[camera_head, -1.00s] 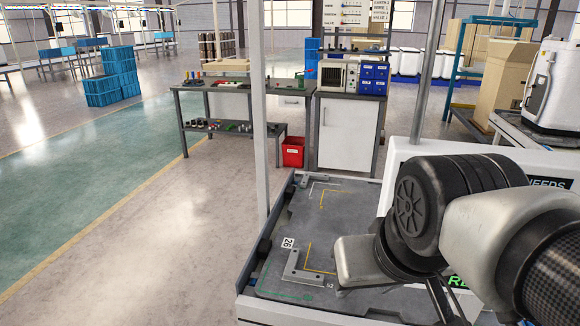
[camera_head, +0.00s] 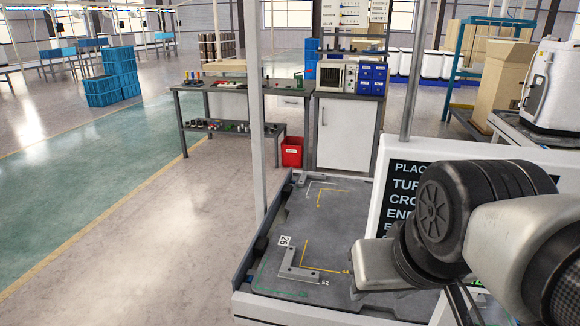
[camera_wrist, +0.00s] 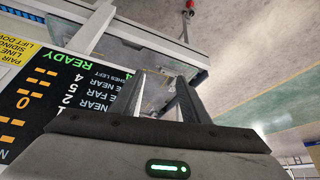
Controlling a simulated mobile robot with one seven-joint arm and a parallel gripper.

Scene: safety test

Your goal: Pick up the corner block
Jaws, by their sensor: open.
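The corner block is a grey L-shaped piece (camera_head: 290,271) lying flat on the dark grey deck (camera_head: 335,225) in the head view, near its front left. It lies beside yellow corner lines and a "26" tag. My gripper (camera_wrist: 161,78) shows in the wrist view with its two fingers apart. A pale, blurred shape lies between or beyond the fingers; I cannot tell what it is. In the head view my arm is to the right of the block and apart from it in the picture, and its fingers are mostly hidden.
A display board (camera_head: 400,175) stands at the right of the deck and also shows in the wrist view (camera_wrist: 60,95). A thin upright post (camera_head: 256,110) rises at the deck's left. A smaller grey piece (camera_head: 299,180) sits at the far left corner. The deck's middle is clear.

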